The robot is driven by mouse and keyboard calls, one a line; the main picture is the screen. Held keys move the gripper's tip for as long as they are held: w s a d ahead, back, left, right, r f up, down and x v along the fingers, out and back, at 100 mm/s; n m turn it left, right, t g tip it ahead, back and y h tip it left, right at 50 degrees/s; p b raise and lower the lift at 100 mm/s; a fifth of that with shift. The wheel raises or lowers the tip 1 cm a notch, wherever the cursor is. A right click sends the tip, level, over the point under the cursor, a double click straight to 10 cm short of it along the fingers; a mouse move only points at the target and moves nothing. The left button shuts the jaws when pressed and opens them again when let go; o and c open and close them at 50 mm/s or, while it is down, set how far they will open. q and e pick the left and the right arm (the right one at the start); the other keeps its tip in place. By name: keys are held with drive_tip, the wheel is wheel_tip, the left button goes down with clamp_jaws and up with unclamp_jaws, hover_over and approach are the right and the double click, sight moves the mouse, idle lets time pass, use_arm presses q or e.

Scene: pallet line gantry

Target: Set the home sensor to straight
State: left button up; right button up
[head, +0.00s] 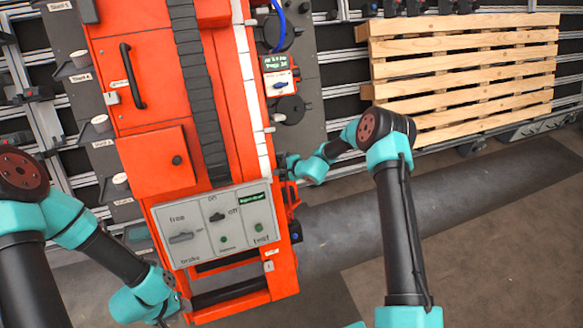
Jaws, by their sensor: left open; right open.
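An orange gantry column (135,60) stands left of centre, with a grey control panel (240,238) low on its front. The panel has switches labelled free/brake and on/off, a test button and a small green display. I cannot tell for sure which part is the home sensor; small dark and red fittings (291,198) sit on the column's right side, partly hidden by my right gripper. My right gripper (288,176) is open beside these fittings; whether it touches them is unclear. My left gripper (178,306) is open at the column's lower left, below the panel.
A wooden pallet (465,75) leans against the rack at the upper right. A small panel with a display and blue knob (281,86) is on the column's right. Labelled holders (102,124) line its left side. The floor at the lower right (500,240) is clear.

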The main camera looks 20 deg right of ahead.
drive_tip(key=v, duration=1.7)
drive_tip(key=shift+s+d, duration=0.1)
drive_tip(key=s+a+f+n+g+h, duration=0.1)
drive_tip(key=s+a+f+n+g, duration=0.1)
drive_tip(key=s, duration=0.7)
drive_tip(key=s+a+f+n+g+h, duration=0.1)
drive_tip(key=s+a+f+n+g, duration=0.2)
drive_tip(key=s, duration=0.7)
drive_tip(key=s+a+f+n+g, duration=0.2)
drive_tip(key=s+f+n+g, duration=0.3)
drive_tip(key=s+f+n, duration=0.2)
drive_tip(key=shift+s+a+f+n+h, duration=0.25)
drive_tip(key=shift+s+f+n+h, duration=0.15)
drive_tip(key=shift+s+f, duration=0.85)
